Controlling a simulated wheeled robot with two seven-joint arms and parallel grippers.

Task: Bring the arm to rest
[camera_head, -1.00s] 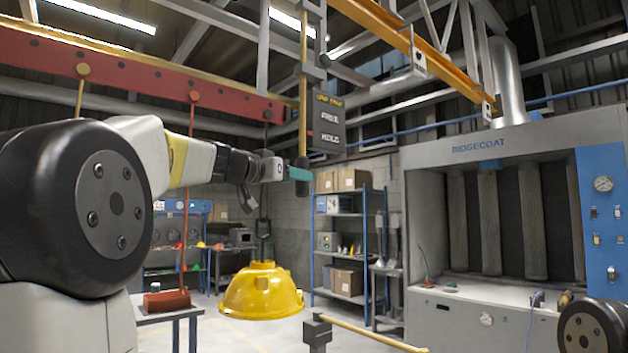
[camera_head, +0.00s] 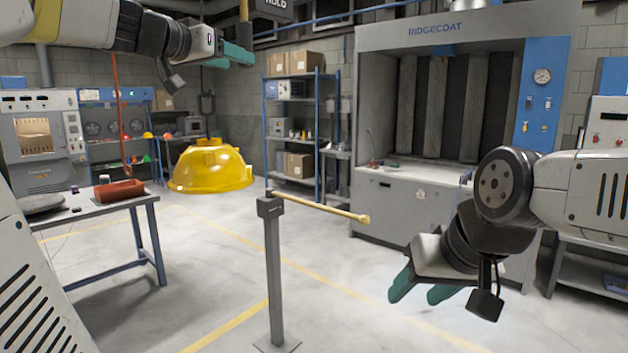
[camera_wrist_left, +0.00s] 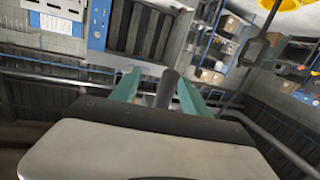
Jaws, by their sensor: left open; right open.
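My left gripper (camera_head: 238,58) is raised at the upper left of the head view, with its teal fingers apart. In the left wrist view the open fingers (camera_wrist_left: 157,88) show a grey rod (camera_wrist_left: 167,88) between them; I cannot tell whether it is between the fingers or beyond them. My right gripper (camera_head: 424,289) hangs low at the right of the head view, open and empty, over bare floor. A yellow hood (camera_head: 210,168) hangs below and beyond the left gripper, apart from it. Part of it shows at the top right of the left wrist view (camera_wrist_left: 290,4).
A grey post (camera_head: 273,270) with a yellow bar (camera_head: 325,207) stands mid-floor, left of my right gripper. A spray booth (camera_head: 400,200) and blue shelving (camera_head: 318,130) stand behind.

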